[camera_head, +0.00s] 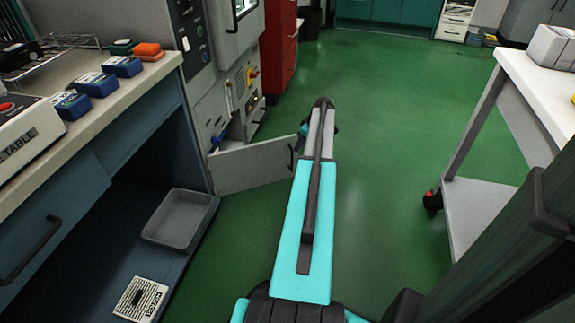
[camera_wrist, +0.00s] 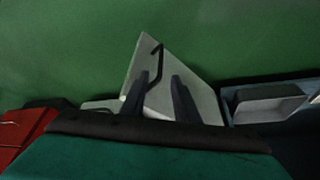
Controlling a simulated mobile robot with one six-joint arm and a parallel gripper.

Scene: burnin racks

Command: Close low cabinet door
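The low cabinet door (camera_head: 252,166) is a light grey panel swung out wide from the blue low cabinet (camera_head: 205,163) under the bench. Its dark bar handle (camera_head: 291,155) is near the free edge. In the wrist view the door (camera_wrist: 185,78) stands beyond my gripper (camera_wrist: 160,76), and the bent handle (camera_wrist: 157,62) appears between the two dark fingers. The fingers are apart, so the gripper is open. Whether they touch the handle or door, I cannot tell. In the head view my arm hides most of the gripper.
Inside the cabinet are a grey tray (camera_head: 178,220) and a printed label plate (camera_head: 141,299). A white cart (camera_head: 480,205) stands at the right. A red cabinet (camera_head: 278,45) is behind the grey equipment rack. Green floor (camera_head: 375,120) is clear beyond the door.

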